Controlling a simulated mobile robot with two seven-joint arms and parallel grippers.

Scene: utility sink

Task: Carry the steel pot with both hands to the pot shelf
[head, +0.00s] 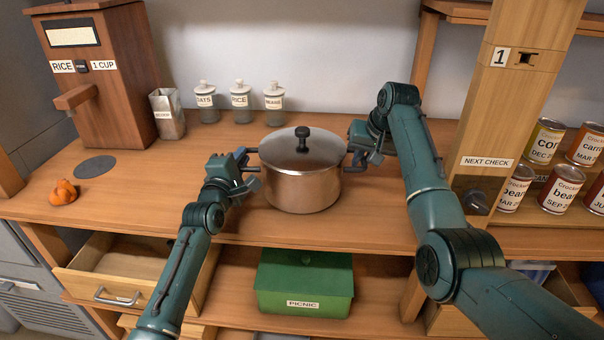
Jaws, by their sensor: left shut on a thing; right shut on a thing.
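The steel pot (303,190) has a lid with a black knob and a handle on each side. It is upright at the middle of the wooden counter; I cannot tell whether it rests on the counter or is just above it. My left gripper (249,168) is shut on the pot's left handle. My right gripper (352,158) is shut on its right handle. The fingers hide most of both handles. I cannot tell which shelf is the pot shelf.
Several small jars (239,102) and a metal scoop cup (167,114) stand behind left. A rice dispenser (99,75) and an orange item (63,191) are at left. An open drawer (118,275) and a green picnic box (304,282) are below. A post (512,90) and cans (561,196) are at right.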

